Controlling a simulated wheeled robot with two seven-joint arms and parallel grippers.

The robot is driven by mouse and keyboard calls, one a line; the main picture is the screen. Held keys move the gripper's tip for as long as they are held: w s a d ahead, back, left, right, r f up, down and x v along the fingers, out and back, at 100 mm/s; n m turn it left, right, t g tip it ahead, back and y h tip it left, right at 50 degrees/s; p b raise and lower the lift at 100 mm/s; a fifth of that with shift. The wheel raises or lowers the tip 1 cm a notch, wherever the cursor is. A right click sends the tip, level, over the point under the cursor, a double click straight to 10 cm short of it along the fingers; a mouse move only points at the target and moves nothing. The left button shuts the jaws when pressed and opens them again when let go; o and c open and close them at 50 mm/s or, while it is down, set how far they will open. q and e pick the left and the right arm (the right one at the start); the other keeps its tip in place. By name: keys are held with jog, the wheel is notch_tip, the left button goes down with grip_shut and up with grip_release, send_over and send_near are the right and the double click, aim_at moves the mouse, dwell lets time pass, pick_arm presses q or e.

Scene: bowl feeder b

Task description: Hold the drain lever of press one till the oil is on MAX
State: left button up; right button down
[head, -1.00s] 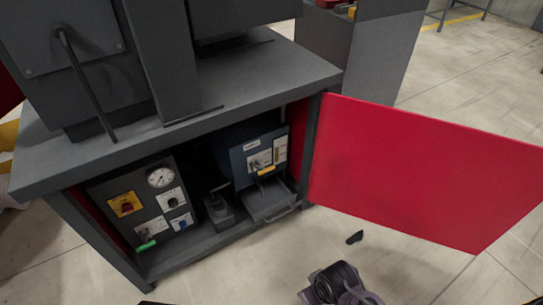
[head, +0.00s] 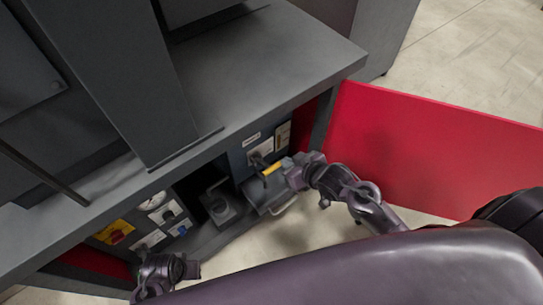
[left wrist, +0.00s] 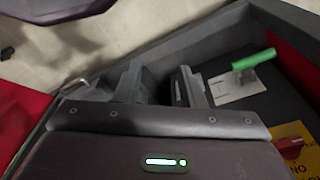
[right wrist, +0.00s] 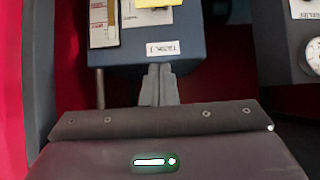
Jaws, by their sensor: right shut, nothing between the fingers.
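A blue unit (head: 240,160) stands inside the open cabinet, with a white label and a yellow-handled lever (head: 272,169) on its front. In the right wrist view the yellow handle (right wrist: 154,4) is cut off at the top edge, and the blue unit (right wrist: 200,50) fills the middle. My right gripper (head: 292,168) is shut and empty, right beside the yellow handle; contact cannot be told. My left gripper (head: 178,268) is open and empty, low before the control panel (head: 150,225).
A green-handled lever (left wrist: 253,60) and a red-on-yellow switch (left wrist: 292,148) are on the panel. The red cabinet door (head: 420,145) stands open at the right. The worktop (head: 270,60) overhangs the cabinet. A grey tray (head: 262,195) sits below the blue unit.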

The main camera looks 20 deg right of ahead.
aim_at(274, 169)
pick_arm(q)
jog(key=shift+s, duration=0.15)
pick_arm(e)
jog(key=shift+s, duration=0.15)
